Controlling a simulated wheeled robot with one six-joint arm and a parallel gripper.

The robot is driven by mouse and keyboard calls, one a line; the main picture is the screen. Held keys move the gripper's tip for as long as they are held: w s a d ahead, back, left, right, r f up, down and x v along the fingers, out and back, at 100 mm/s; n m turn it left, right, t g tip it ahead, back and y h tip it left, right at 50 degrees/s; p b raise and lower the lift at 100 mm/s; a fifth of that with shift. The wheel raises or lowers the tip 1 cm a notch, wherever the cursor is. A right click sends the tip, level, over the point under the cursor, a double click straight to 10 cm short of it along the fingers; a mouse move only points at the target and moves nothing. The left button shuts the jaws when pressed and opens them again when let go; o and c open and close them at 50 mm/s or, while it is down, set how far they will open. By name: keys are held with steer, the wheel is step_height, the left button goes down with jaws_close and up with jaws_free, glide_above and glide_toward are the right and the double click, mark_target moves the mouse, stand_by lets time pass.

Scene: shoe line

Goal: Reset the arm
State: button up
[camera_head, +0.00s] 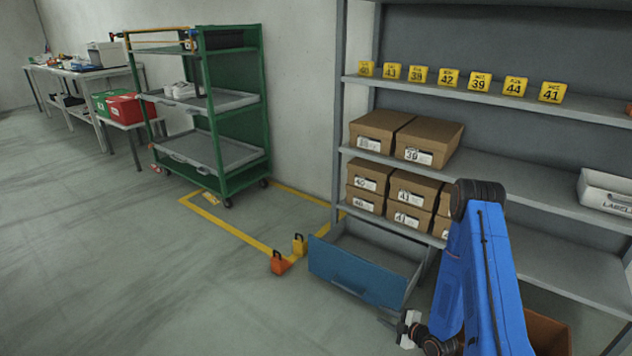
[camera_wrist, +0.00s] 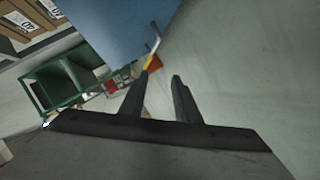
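My blue arm (camera_head: 490,280) reaches down in front of the shelf in the head view. My gripper (camera_head: 385,318) is low, close to the front of the blue drawer (camera_head: 350,272). In the wrist view my gripper (camera_wrist: 162,76) has its two fingers apart with nothing between them. The blue drawer front (camera_wrist: 120,25) fills the top of that view. Its metal handle (camera_wrist: 153,45) is just beyond the fingertips. I cannot tell whether they touch. The drawer is pulled out and its visible inside looks empty.
The shelf rack (camera_head: 470,95) holds shoe boxes (camera_head: 375,130), yellow number signs (camera_head: 448,77) and a white bin (camera_head: 606,190). An orange padlock-shaped block (camera_head: 280,263) and a yellow one (camera_head: 299,244) sit on the floor. A green cart (camera_head: 262,95) stands behind. The left floor is clear.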

steer(key=w+d+r+m+g+h, duration=0.1)
steer(key=d+r+m+h, duration=0.1)
steer(key=r, duration=0.7)
steer(key=w+d+r+m+h, duration=0.1)
steer(key=w+d+r+h, duration=0.1)
steer(key=r, duration=0.6)
steer(key=w+d+r+m+g+h, duration=0.1)
steer(key=d+r+m+h, duration=0.15)
steer(key=r, duration=0.65)
steer(key=s+d+r+m+h, duration=0.1)
steer(key=s+r+m, duration=0.3)
steer(key=r, duration=0.6)
steer(key=s+r+m+g, duration=0.1)
steer(key=s+r+m, duration=0.1)
steer(key=s+r, duration=0.65)
steer(key=s+a+r+m+g, duration=0.1)
steer(key=s+r+m, duration=0.1)
steer(key=s, duration=0.8)
steer(key=s+a+r+m+g, duration=0.1)
steer(key=s+r, duration=0.3)
steer(key=s, duration=0.6)
steer(key=s+a+r+m+g, duration=0.1)
steer(key=s+a+r+m, duration=0.2)
steer(key=s, duration=0.7)
steer(key=shift+s+a+r+m, duration=0.2)
steer(key=shift+r+m, duration=0.2)
steer(key=shift+m, duration=0.15)
